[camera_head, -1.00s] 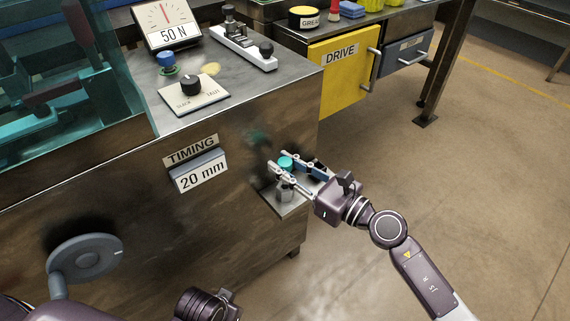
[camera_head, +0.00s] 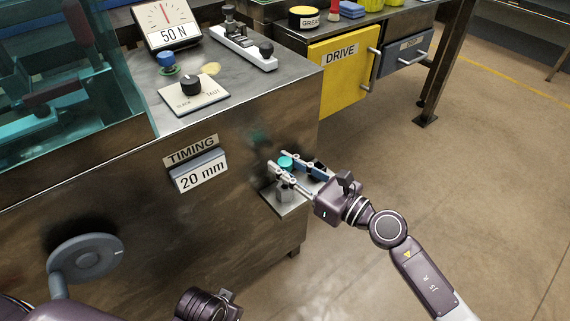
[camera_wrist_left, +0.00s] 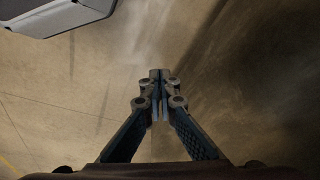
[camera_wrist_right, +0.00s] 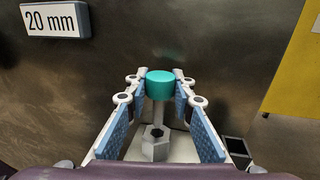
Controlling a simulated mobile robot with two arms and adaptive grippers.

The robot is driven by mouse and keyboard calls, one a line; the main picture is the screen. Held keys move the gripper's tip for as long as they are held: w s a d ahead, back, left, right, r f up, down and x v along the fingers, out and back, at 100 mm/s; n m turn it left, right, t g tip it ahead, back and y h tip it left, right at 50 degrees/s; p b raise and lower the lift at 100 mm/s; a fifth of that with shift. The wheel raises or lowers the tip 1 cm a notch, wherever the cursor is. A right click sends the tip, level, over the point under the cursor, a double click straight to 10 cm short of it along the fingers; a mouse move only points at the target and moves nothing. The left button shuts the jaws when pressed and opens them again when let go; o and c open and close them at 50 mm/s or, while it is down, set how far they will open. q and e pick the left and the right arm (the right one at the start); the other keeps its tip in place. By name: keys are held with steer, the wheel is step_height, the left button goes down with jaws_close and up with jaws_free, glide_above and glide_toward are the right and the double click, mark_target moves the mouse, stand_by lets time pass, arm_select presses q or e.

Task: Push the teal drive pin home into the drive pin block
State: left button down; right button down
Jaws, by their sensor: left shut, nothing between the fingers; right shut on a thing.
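The teal drive pin (camera_head: 286,163) shows as a round teal head between the fingertips of my right gripper (camera_head: 281,161). In the right wrist view the teal head (camera_wrist_right: 160,84) sits upright, with a pale shaft running down below it. My right gripper (camera_wrist_right: 160,82) is shut on the head from both sides. A grey hexagonal drive pin block (camera_wrist_right: 155,143) stands below on a small ledge. The shaft lines up roughly with it; I cannot tell how deep it sits. My left gripper (camera_wrist_left: 159,78) is shut and empty above the floor.
The machine's metal front (camera_head: 230,200) rises just behind the pin, with a "20 mm" plate (camera_head: 200,171) to its left. A small dark square socket (camera_wrist_right: 237,148) is right of the block. The yellow DRIVE drawer (camera_head: 340,75) is at the back. Floor to the right is clear.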

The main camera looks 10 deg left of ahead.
arm_select(q)
steer(key=shift+w, duration=0.1)
steer(key=shift+r+b, duration=0.55)
steer(key=shift+r, duration=1.35)
arm_select(e)
steer(key=shift+f, duration=0.55)
arm_select(q)
steer(key=shift+b+v, duration=0.6)
steer(key=shift+v, duration=1.5)
arm_select(e)
steer(key=shift+f, duration=0.6)
arm_select(q)
steer(key=shift+a+b, duration=0.1)
steer(key=shift+b, duration=0.25)
arm_select(e)
steer(key=shift+f, duration=0.4)
arm_select(q)
steer(key=shift+s+r+t+b, duration=0.2)
steer(key=shift+r+t+b, duration=0.15)
steer(key=shift+b, duration=0.3)
arm_select(e)
steer(key=shift+f, duration=0.7)
steer(key=c, duration=1.6)
jaws_free()
